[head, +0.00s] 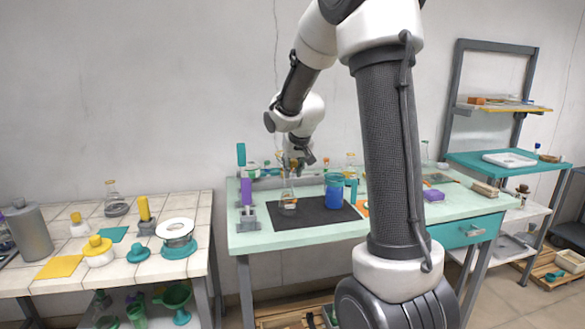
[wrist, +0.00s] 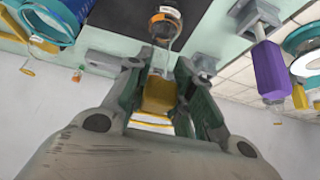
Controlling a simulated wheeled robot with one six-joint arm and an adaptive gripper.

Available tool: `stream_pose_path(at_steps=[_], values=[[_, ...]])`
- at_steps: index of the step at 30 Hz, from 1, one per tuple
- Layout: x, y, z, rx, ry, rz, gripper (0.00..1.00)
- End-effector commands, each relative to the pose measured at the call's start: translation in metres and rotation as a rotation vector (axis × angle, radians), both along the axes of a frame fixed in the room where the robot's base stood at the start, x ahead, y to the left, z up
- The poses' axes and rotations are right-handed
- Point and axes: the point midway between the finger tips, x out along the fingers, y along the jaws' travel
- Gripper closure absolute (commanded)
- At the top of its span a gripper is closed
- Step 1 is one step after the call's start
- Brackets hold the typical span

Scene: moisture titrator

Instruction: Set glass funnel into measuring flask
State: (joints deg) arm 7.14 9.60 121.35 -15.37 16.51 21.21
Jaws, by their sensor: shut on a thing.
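A clear glass flask (head: 288,203) with an amber band near its base stands on the black mat, below my gripper (head: 291,160). In the wrist view, my gripper (wrist: 158,72) is shut on a yellow piece (wrist: 158,97), with pale and yellow bands behind it. I take this piece to be part of the glass funnel; its clear glass is hard to make out. The flask (wrist: 165,20) shows beyond the fingertips in the wrist view. Whether the funnel's stem is inside the flask's neck cannot be told.
The black mat (head: 325,212) lies on the pale green table. A blue beaker (head: 333,191) stands right of the flask, and a purple-and-teal holder (head: 247,200) stands left. More glassware lines the back. A tiled table (head: 135,270) with several vessels is at the left.

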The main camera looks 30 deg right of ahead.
Motion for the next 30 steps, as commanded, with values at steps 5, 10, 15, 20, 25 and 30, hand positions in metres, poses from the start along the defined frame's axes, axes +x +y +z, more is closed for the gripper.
stream_pose_path(at_steps=[5,10,15,20,25,30], values=[[0.0002,0.0001,0.0003,0.000,-0.001,0.000,1.00],[0.0002,0.0000,0.0002,0.000,-0.001,0.000,0.52],[0.0001,0.0001,0.0002,0.000,0.000,0.000,0.52],[0.0000,0.0000,-0.0001,0.000,0.000,0.000,0.39],[0.0000,0.0000,0.0000,0.000,0.000,0.000,0.39],[0.0000,0.0001,0.0000,0.000,0.000,0.000,0.39]])
